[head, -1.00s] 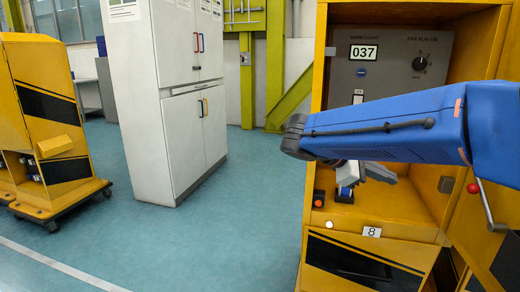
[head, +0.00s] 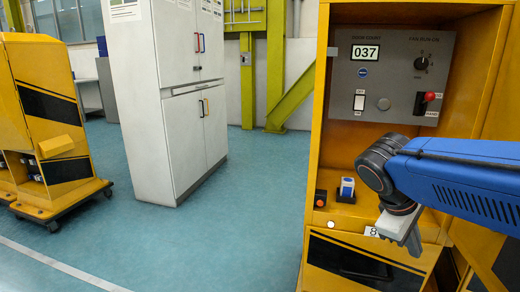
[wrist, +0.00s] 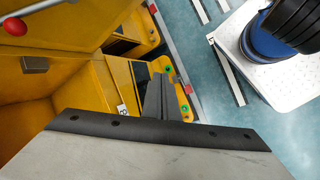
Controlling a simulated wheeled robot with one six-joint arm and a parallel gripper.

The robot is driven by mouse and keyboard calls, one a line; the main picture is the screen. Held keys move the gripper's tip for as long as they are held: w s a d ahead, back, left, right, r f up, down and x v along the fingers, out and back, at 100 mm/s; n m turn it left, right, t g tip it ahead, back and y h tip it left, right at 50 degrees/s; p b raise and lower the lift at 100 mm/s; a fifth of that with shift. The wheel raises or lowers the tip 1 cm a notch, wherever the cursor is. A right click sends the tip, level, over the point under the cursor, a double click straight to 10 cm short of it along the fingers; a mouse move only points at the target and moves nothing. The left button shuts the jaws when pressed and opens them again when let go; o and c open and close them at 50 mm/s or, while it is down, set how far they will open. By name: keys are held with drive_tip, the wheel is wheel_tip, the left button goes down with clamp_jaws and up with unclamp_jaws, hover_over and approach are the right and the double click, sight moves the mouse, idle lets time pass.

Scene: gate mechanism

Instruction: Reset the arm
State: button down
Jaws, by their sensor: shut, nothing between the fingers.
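My gripper (head: 410,236) hangs at the end of my blue arm, at the right of the head view, low in front of the yellow cabinet (head: 318,140). Its grey fingers are shut and empty, and in the wrist view the gripper (wrist: 158,98) points over the yellow housing. The gripper touches nothing that I can make out. The wrist and forearm hide the right part of the cabinet's shelf and part of the number 8 label (head: 371,232).
The cabinet's grey panel (head: 400,70) carries a 037 display, a knob, a white switch and a red-handled switch. A blue-and-white block (head: 347,187) and an orange button (head: 320,198) are on the shelf. A red ball knob (wrist: 14,26) shows in the wrist view.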

drive_tip(key=s+a+f+m+t+y, duration=0.3)
drive_tip(key=s+a+f+m+y, duration=0.2)
drive_tip(key=s+a+f+m, duration=0.1)
drive_tip(key=shift+s+f+m+t+y, duration=0.35)
drive_tip(key=shift+s+f+m, duration=0.25)
drive_tip(key=shift+s+f, duration=0.3)
drive_tip(key=shift+s+r, duration=0.1)
